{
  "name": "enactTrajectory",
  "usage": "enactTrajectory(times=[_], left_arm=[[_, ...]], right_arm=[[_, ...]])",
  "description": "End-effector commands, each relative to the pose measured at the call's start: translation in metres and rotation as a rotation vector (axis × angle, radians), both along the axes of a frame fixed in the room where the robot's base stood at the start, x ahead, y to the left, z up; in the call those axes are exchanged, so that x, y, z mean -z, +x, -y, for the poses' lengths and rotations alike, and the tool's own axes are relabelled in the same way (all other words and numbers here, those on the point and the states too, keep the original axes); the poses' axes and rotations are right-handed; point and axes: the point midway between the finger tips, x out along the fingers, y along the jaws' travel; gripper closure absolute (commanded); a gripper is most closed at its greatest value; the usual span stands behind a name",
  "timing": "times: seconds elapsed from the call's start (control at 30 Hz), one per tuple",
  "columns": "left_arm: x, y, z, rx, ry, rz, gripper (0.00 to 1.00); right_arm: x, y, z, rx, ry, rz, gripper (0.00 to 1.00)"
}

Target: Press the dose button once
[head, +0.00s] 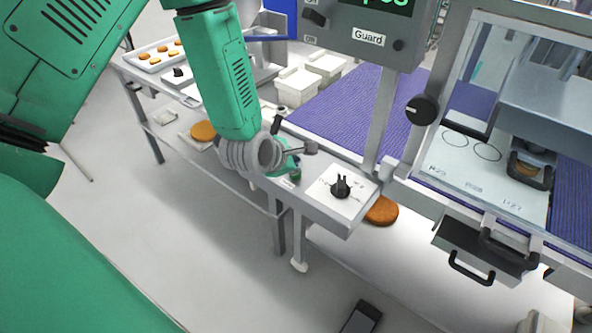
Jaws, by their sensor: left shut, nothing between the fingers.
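My left gripper (292,153) is shut and empty. It hangs at the end of my green arm, above the front edge of the grey bench (335,217). A small green button-like part (295,174) shows just below the gripper on the bench edge. The gripper partly hides it, and I cannot tell whether they touch. To its right, a black rotary knob (341,187) sits on a white dial plate. No readable label marks the dose button. My right gripper is out of view.
A grey control box (370,38) labelled "Guard" stands on a post behind the knob. A purple belt (345,112) runs behind the bench. A clear-windowed machine with a black drawer (478,249) stands at right. Brown rounds (382,210) lie nearby. The floor in front is mostly clear.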

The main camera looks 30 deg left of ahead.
Motion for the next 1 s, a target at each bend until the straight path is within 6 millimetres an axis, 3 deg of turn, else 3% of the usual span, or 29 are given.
enactTrajectory(times=[0.5, 1.0], left_arm=[[-0.049, 0.0, 0.0, -0.002, -0.002, 0.0, 1.0], [-0.048, 0.0, 0.0, 0.0, -0.001, 0.001, 1.0]], right_arm=[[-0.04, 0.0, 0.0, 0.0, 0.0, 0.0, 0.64], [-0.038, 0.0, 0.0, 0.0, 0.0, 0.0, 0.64]])
